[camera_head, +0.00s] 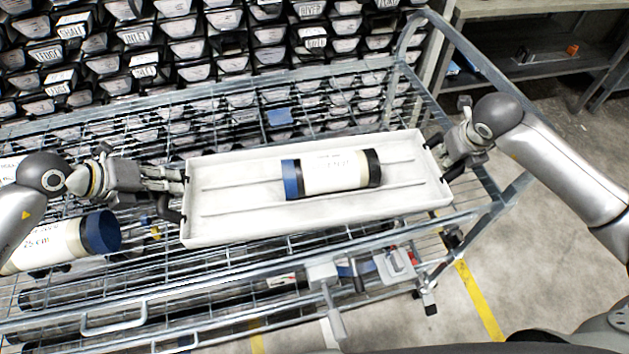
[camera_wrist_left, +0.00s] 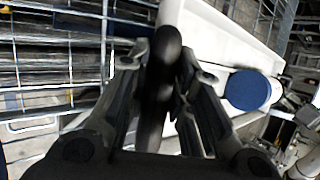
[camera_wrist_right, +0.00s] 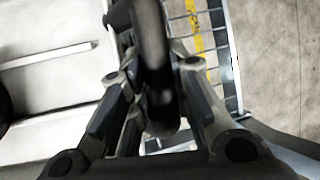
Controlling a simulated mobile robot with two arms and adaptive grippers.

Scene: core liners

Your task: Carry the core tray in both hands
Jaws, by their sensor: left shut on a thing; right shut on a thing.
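The white core tray (camera_head: 240,223) is long and shallow with raised ribs. It lies across the middle of the head view, over the wire cart, a little lower at its left end. A white core liner (camera_head: 333,174) with a blue cap and a black cap lies in it, right of its middle. My left gripper (camera_head: 178,192) is shut on the dark handle at the tray's left end; the handle shows in the left wrist view (camera_wrist_left: 166,60). My right gripper (camera_head: 451,158) is shut on the dark handle at the right end, seen in the right wrist view (camera_wrist_right: 152,50).
A metal wire cart (camera_head: 130,307) is under and around the tray. Another blue-capped liner (camera_head: 55,245) lies on it at the left. Labelled bins (camera_head: 190,50) fill the back. A shelf (camera_head: 540,66) stands at the back right. Bare floor (camera_head: 560,255) shows at the right.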

